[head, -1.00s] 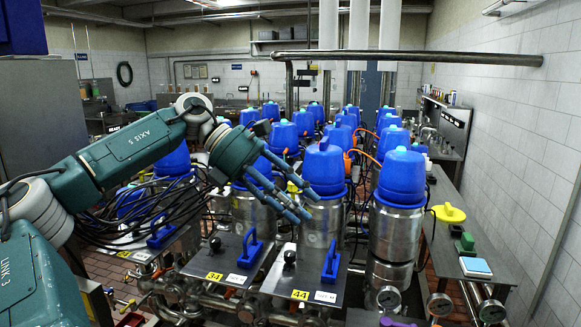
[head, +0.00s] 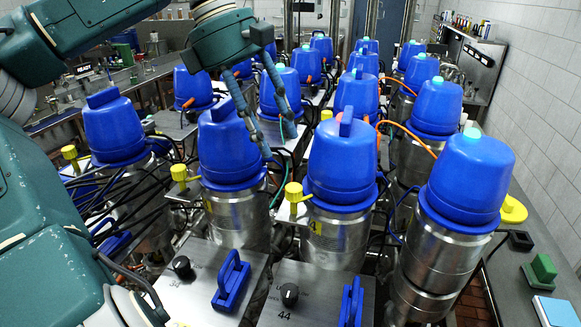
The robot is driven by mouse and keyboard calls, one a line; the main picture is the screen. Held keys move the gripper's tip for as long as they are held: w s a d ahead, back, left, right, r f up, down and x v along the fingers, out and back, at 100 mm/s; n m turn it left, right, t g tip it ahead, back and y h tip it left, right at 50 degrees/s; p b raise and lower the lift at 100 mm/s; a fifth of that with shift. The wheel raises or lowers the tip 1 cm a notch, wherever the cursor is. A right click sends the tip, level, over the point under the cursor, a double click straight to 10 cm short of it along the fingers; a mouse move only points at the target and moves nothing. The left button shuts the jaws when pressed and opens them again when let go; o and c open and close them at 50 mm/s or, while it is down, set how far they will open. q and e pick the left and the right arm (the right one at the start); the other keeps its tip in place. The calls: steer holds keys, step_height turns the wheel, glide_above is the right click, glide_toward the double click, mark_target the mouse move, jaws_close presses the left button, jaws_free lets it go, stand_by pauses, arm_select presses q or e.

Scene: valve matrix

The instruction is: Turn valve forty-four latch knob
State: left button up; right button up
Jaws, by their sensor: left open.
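The valve forty-four latch knob (head: 289,294) is a small round black knob in the head view, low and near the middle. It sits on a grey metal plate (head: 318,280) above a printed "44". A blue handle (head: 351,302) stands to its right on the same plate. My left gripper (head: 279,146) hangs from the top, fingers pointing down and apart, open and empty. In the picture it is well above the knob, in front of the blue-capped valves, touching nothing that I can tell. My right gripper is not in view.
A neighbouring plate to the left carries another black knob (head: 183,267) and blue handle (head: 231,280). Blue-capped steel valves stand in rows behind, the nearest being a blue cap (head: 343,165) behind plate forty-four. Yellow levers (head: 295,197) stick out between them. Hoses and cables fill the gaps.

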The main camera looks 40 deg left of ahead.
mark_target(293, 186)
arm_select(q)
steer(key=p+x, duration=0.1)
steer(key=x, duration=0.3)
steer(key=p+x, duration=0.1)
steer(key=x, duration=0.3)
steer(key=shift+d+f, duration=0.2)
steer(key=shift+d, duration=0.1)
steer(key=shift+d+f, duration=0.1)
steer(key=shift+f, duration=0.25)
steer(key=shift+w+d+f, duration=0.1)
steer(key=shift+d+f, duration=0.05)
steer(key=shift+f, duration=0.1)
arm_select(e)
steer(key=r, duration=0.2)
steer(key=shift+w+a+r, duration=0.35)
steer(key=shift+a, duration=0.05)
arm_select(q)
steer(key=c, duration=1.1)
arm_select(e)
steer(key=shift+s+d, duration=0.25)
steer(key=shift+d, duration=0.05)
